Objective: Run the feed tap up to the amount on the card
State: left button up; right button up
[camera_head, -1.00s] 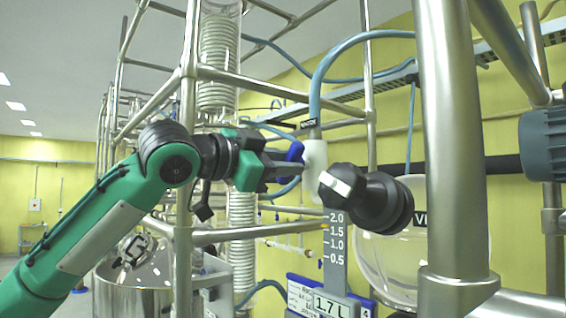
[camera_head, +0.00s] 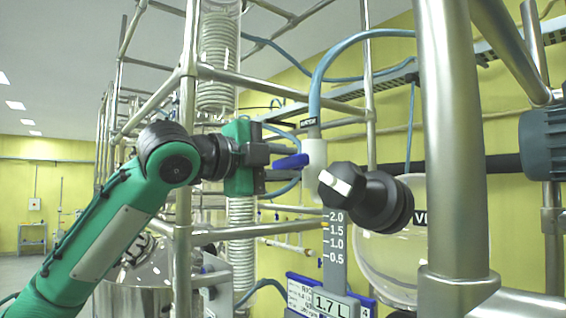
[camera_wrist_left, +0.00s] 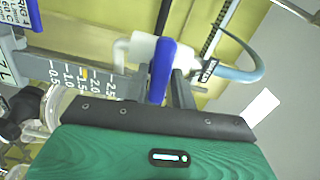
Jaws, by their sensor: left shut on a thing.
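The feed tap is a white valve body (camera_head: 314,165) with a blue lever (camera_head: 290,161) under a blue hose. The lever now points left, roughly level. My left gripper (camera_head: 268,163) is shut on the lever, its jaws turned edge-on. In the left wrist view, the blue lever (camera_wrist_left: 162,68) stands between the fingers and the white body (camera_wrist_left: 135,48) is behind it. A display (camera_head: 331,305) reads 1.7 L.
A dark fitting with a white-marked cap (camera_head: 365,195) sits just right of the tap. Behind it is a clear glass vessel (camera_head: 385,255). A thick steel post (camera_head: 452,150) stands to the right, and frame tubes (camera_head: 186,150) pass close to my left forearm.

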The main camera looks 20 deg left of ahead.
pick_arm(q)
jog(key=shift+m, duration=0.6)
jog(key=o, duration=0.9)
jog(key=shift+c, duration=0.2)
jog(key=shift+s+a+f+b, duration=0.15)
jog(key=shift+s+a+b, duration=0.15)
jog(key=shift+s+b, duration=0.15)
jog(key=b+v, duration=0.5)
jog(key=v, duration=0.7)
jog(key=shift+s+a+b, duration=0.15)
jog(key=shift+s+b, duration=0.2)
jog(key=shift+b, duration=0.05)
